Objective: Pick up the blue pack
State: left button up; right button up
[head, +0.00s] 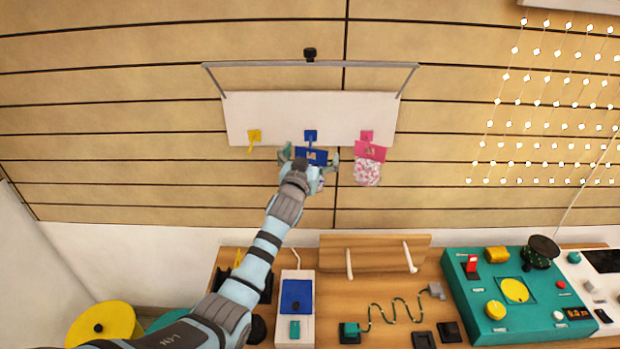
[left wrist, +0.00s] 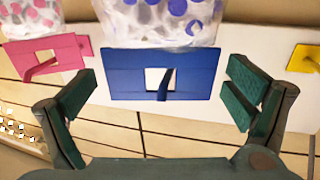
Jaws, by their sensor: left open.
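The blue pack (head: 318,155) hangs from a blue hook (head: 310,135) on the white board, mostly hidden behind my left gripper in the head view. In the left wrist view its blue header (left wrist: 162,74) has a square hole with the hook through it. A clear bag with purple dots (left wrist: 165,22) joins the header. My left gripper (head: 309,156) is open, with one finger on each side of the header. In the left wrist view, gaps show between the header and the fingers of the left gripper (left wrist: 160,98). My right gripper is not in view.
A pink pack (head: 368,165) hangs from a pink hook right of the blue one. A yellow hook (head: 254,137) at the left is empty. Below, a wooden table (head: 385,275) holds a teal control panel (head: 470,310) and a blue-topped device (head: 296,295).

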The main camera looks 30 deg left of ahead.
pick_arm(q)
jog(key=shift+s, duration=0.1)
jog(key=c, duration=1.6)
jog(key=shift+r, duration=0.1)
